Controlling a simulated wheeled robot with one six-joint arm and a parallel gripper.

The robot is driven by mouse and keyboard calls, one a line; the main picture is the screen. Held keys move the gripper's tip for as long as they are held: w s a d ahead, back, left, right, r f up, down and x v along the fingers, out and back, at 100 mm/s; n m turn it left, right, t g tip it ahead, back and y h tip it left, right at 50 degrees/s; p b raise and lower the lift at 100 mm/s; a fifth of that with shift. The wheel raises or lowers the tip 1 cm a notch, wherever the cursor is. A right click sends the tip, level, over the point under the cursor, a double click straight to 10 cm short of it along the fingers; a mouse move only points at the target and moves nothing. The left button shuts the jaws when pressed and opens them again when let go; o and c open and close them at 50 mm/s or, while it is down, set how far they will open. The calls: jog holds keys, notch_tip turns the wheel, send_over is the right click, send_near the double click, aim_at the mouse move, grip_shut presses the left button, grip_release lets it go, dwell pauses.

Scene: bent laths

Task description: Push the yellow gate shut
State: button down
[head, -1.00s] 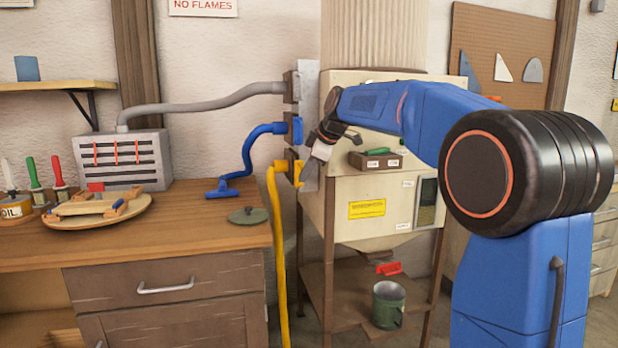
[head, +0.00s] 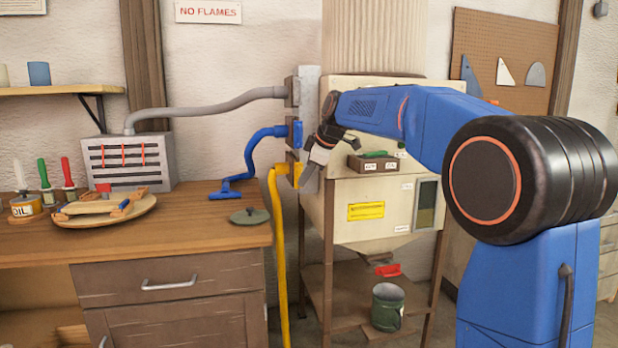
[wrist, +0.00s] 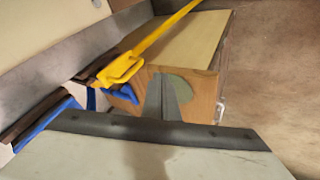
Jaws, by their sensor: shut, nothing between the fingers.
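The yellow gate (head: 297,174) is the lowest fitting on the upright grey duct plate, where the yellow hose (head: 280,250) joins. In the wrist view the yellow gate (wrist: 121,70) shows as a looped handle on a dark block, left of my fingers. My gripper (head: 309,178) is shut and empty, pointing down just right of the yellow gate in the head view. In the wrist view my gripper (wrist: 162,82) shows as narrow grey fingers, with a visible gap between them and the gate handle. I cannot tell whether they touch anything.
The blue gate (head: 296,132) and blue hose (head: 249,160) are just above the yellow one. A cream hopper cabinet (head: 350,225) with a small tray (head: 375,163) stands close on the right. The wooden workbench (head: 180,235) with a green lid (head: 249,216) is on the left.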

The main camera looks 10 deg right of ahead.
jog(key=v, duration=0.9)
jog(key=s+d+f+m, duration=0.1)
jog(key=s+f+m, duration=0.1)
jog(key=s, duration=0.5)
jog(key=s+d+f+m, duration=0.1)
jog(key=s+f+m, duration=0.15)
jog(key=s, duration=0.35)
jog(key=s+d+f+m+g+h, duration=0.1)
jog(key=s+d+f+m+h, duration=0.2)
jog(key=s+f+m, duration=0.7)
jog(key=s+f, duration=1.8)
jog(key=s, duration=0.4)
jog(key=shift+d+g, duration=0.3)
jog(key=shift+d, duration=0.1)
